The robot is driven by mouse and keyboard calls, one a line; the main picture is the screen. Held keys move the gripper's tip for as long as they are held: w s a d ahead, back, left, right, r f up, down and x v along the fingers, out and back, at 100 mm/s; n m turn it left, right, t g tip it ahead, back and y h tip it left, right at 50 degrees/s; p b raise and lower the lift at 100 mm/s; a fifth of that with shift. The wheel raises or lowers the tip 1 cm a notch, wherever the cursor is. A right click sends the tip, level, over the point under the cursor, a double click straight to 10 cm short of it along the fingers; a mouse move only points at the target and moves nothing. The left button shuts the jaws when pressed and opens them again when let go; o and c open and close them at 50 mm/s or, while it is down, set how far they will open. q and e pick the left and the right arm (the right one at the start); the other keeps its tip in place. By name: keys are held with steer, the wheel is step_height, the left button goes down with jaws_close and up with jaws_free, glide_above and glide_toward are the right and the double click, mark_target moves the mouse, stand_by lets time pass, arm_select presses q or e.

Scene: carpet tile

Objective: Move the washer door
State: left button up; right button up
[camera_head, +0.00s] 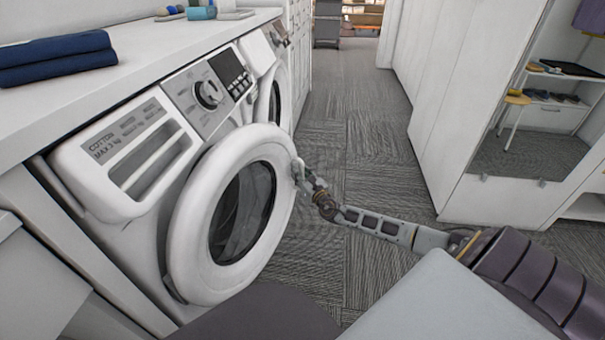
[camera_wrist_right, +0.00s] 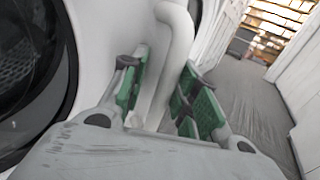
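The washer door (camera_head: 181,238) is a round white ring with dark glass on the near washer. It stands a little out from the washer's front and is angled. My right gripper (camera_head: 301,178) reaches the door's right edge from the right. In the right wrist view, a pale curved handle piece (camera_wrist_right: 176,38) of the door runs between the green-padded fingers of the right gripper (camera_wrist_right: 165,90). The pads look close against both its sides, so the gripper appears shut on it. The exact contact is partly hidden. My left gripper is not in view.
A second washer (camera_head: 271,95) stands beyond the first, under a white counter (camera_head: 150,50) with folded blue towels (camera_head: 55,58). White cabinets (camera_head: 450,90) line the right side. The grey carpet (camera_head: 355,120) between them is clear.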

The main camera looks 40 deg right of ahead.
steer(key=shift+d+r, duration=0.1)
steer(key=shift+d, duration=0.15)
steer(key=shift+s, duration=0.5)
steer(key=s+a, duration=0.2)
steer(key=s, duration=0.8)
steer(key=shift+s, duration=0.4)
stand_by(0.9)
